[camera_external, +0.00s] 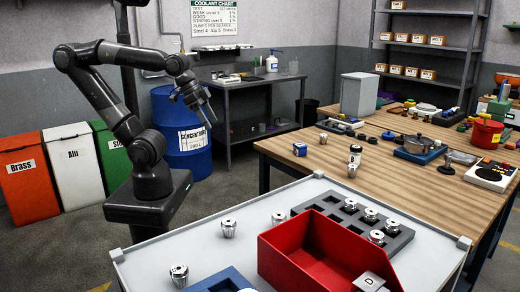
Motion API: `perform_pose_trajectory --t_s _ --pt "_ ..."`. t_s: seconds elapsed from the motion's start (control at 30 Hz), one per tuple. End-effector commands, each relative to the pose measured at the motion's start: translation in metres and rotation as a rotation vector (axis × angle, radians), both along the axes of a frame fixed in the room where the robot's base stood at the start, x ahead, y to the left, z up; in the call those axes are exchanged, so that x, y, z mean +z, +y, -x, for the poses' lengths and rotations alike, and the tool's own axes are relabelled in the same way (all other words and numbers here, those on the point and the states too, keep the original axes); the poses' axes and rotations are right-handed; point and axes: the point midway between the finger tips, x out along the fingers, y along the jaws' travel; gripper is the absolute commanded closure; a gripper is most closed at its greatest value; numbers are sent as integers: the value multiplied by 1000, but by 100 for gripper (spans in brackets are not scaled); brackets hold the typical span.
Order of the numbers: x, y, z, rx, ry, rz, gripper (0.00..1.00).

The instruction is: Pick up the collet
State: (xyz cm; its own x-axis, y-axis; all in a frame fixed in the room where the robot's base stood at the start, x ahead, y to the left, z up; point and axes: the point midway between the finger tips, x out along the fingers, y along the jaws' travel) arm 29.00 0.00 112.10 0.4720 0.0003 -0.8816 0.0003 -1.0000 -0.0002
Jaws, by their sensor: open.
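Several silver, collet-like metal pieces stand on the white worktop (205,254): one at left front (179,275), one near the middle (228,228), and one by the grey tray (279,219). More sit in the dark grey holed tray (318,204), such as one silver piece (370,215). I cannot tell which one the task means. My gripper (207,110) is open and empty, raised in front of the blue drum, behind the worktop and well apart from the silver pieces.
A blue tray (215,281) lies at the front edge. A wooden table (310,165) with many items is behind. A blue drum (180,150) stands behind my arm.

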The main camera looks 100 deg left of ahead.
Motion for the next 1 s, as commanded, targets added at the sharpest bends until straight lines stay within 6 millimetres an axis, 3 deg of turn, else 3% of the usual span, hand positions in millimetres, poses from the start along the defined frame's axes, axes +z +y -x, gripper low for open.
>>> perform_pose_trajectory --t_s 0.27,0.43,0.7,1.0 --pt "1 0 -2 1 1 0 40" --pt "15 2 -23 17 20 8 40" --pt "51 10 -100 75 80 31 40" --pt "67 24 -198 148 146 53 40"
